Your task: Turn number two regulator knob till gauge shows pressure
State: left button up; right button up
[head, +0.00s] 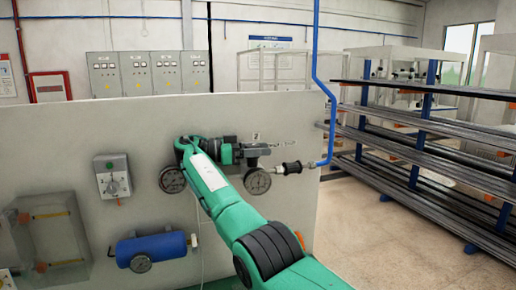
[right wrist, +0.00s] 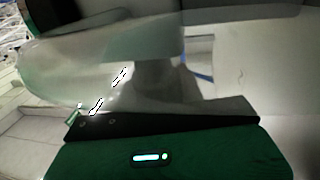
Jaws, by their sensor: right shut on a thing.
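The number two regulator (head: 258,153) is on the grey panel under a small "2" label (head: 256,135). My right gripper (head: 246,152) reaches it from the left and is shut at its knob. The knob itself is mostly hidden by the gripper. The regulator's round gauge (head: 257,182) hangs just below; its needle is too small to read. The right wrist view shows my green gripper body and pale, blurred shapes close up; the knob cannot be made out clearly there. My left gripper is not in view.
Another round gauge (head: 172,180) sits left of my right wrist. A blue pipe (head: 331,120) and black fitting (head: 292,167) are to the right. A bar rack (head: 420,130) stands beyond.

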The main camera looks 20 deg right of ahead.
jog(key=shift+r, duration=0.4)
jog(key=o, duration=0.7)
jog(key=shift+o, duration=1.4)
jog(key=shift+d+f, duration=0.1)
jog(key=shift+f, duration=0.1)
jog(key=shift+r, duration=0.3)
notch_tip(320, 180, up, 6)
jog(key=shift+f+p, duration=0.2)
jog(key=shift+p, duration=0.15)
notch_tip(320, 180, up, 14)
jog(key=p, duration=1.3)
jog(key=shift+p, duration=0.4)
